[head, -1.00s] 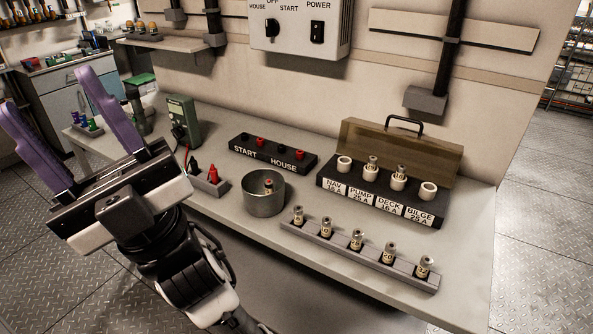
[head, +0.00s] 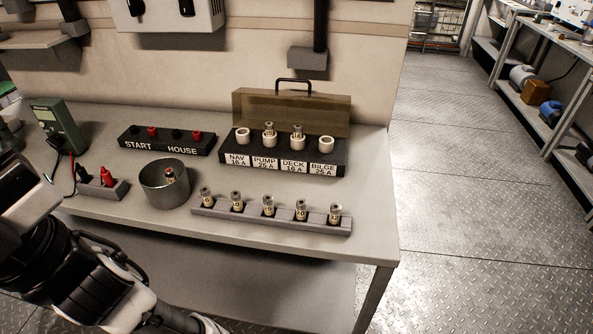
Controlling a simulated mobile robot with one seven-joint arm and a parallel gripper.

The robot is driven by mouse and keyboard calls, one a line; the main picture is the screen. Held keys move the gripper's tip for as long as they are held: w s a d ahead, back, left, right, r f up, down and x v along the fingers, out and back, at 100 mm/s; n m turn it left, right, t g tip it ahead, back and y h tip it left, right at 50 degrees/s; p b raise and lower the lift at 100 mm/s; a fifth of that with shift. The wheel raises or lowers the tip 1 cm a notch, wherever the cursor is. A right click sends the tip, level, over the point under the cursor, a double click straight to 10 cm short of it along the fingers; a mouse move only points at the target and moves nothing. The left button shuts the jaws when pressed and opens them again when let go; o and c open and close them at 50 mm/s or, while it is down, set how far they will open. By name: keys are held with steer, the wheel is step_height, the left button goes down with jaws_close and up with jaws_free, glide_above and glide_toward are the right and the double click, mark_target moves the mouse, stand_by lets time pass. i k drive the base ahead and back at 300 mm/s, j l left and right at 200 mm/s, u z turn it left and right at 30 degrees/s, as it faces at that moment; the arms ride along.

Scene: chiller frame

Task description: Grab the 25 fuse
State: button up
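Several fuses stand upright in a grey rack (head: 285,223) at the bench's front: a leftmost fuse (head: 207,197), a second fuse (head: 237,201), a middle fuse (head: 268,205), a fourth fuse (head: 301,210) and a rightmost fuse (head: 334,214). Their ratings are too small to read surely, so I cannot tell which is the 25. A further fuse (head: 170,177) is in a round metal cup (head: 165,196). The fuse box (head: 284,173) is labelled NAV 10 A, PUMP 25 A, DECK 16 A and BILGE 25 A. PUMP and DECK hold fuses; NAV and BILGE show bare sockets. My gripper's fingers are outside the frame, beyond the left edge.
The box's raised lid (head: 290,113) stands behind the sockets. A START/HOUSE terminal block (head: 166,142), a green meter (head: 52,128) and a holder with a red probe (head: 106,178) are to the left. The bench top (head: 368,190) is bare at the right; open floor lies beyond.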

mark_target(268, 203)
steer(key=k+j, duration=0.15)
steer(key=k, duration=0.25)
steer(key=k+j+z, duration=0.1)
steer(key=k, duration=0.25)
steer(key=k+j, duration=0.25)
steer(key=k, duration=0.15)
